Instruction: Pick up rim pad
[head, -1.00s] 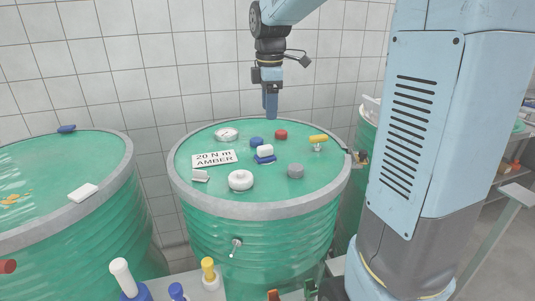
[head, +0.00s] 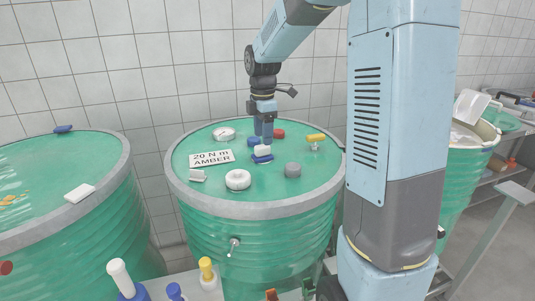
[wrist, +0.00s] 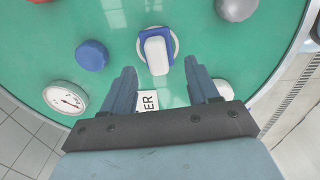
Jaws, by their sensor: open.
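A white block with a blue base (head: 262,151) stands on the lid of the middle green drum (head: 215,191); it seems to be the rim pad, though I cannot be sure. In the wrist view the white-and-blue piece (wrist: 157,50) lies just beyond and between my fingertips. My gripper (head: 264,140) points down over the drum lid, close to this piece. In the wrist view my gripper (wrist: 161,68) is open with nothing held. Another flat white block (head: 80,193) lies on the left drum's rim, and a small white one (head: 197,175) on the middle drum's.
Close around are a blue cap (wrist: 92,55), a gauge (wrist: 65,98), a white knob (head: 238,180), a grey cap (head: 293,170), a red cap (head: 279,134), a yellow-handled valve (head: 315,139) and a "20 N m AMBER" card (head: 211,158). A tiled wall stands behind.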

